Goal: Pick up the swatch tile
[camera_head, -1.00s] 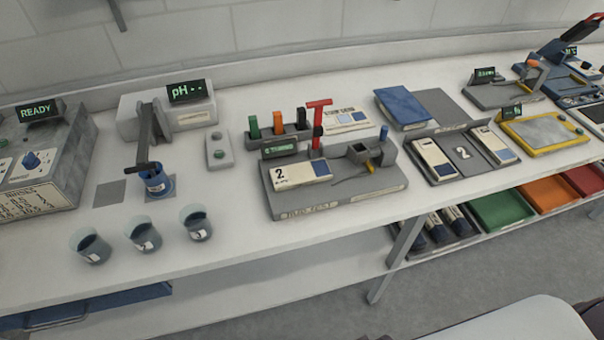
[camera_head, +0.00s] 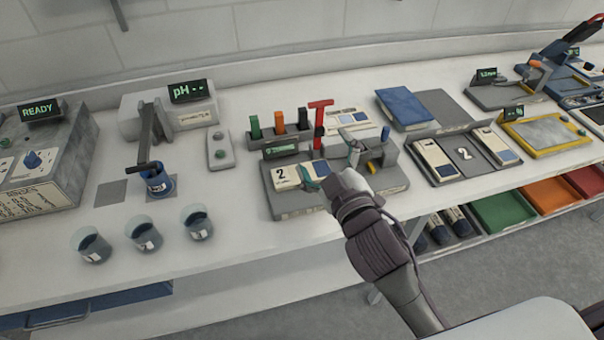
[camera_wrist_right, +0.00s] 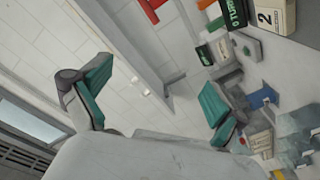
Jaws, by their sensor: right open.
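A cream swatch tile (camera_head: 287,178) marked 2 lies on the grey test station (camera_head: 291,210) on the bench. It also shows at the upper right edge of the right wrist view (camera_wrist_right: 272,16), outside the space between the fingers. My right gripper (camera_head: 335,163) is open over the station, with one teal-padded finger beside the tile's right end and covering part of it. Whether that finger touches the tile is unclear. In the right wrist view the two fingers (camera_wrist_right: 155,97) are wide apart and empty. My left gripper is not in view.
A rack with green, orange and dark pieces (camera_head: 277,132) and a red upright tool (camera_head: 319,122) stand behind the tile. A grey block with a blue peg (camera_head: 386,134) stands to the right. Several beakers (camera_head: 143,232) stand at the left; bench between is clear.

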